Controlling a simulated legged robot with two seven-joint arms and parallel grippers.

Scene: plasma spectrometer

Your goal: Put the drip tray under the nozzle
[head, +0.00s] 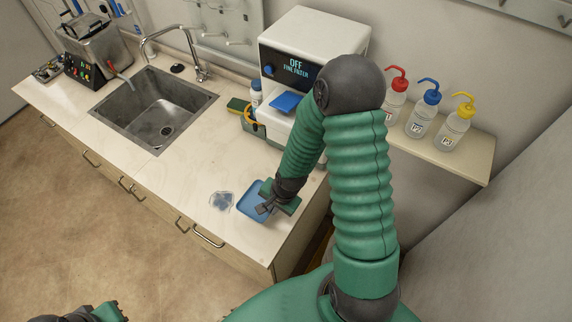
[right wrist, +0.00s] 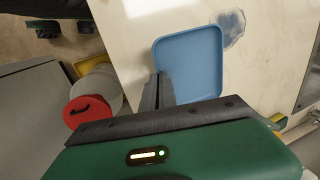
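The drip tray (head: 250,194) is a shallow blue square tray at the counter's front right. It fills the upper middle of the right wrist view (right wrist: 190,58). My right gripper (head: 264,208) is at the tray's edge; in the right wrist view its dark fingers (right wrist: 158,90) are close together with the tray's rim between them. The white spectrometer (head: 312,48) with an "OFF" display stands at the back, with a blue part (head: 286,103) on its front. I cannot make out the nozzle, and my arm hides part of the machine. My left gripper (head: 103,312) is only partly visible at the bottom left.
A clear bluish patch (head: 221,201) lies left of the tray. A small bottle (head: 256,93) and a green-yellow item (head: 240,106) stand left of the spectrometer. The sink (head: 155,105) is further left. Wash bottles (head: 428,100) stand on the right shelf. Mid-counter is clear.

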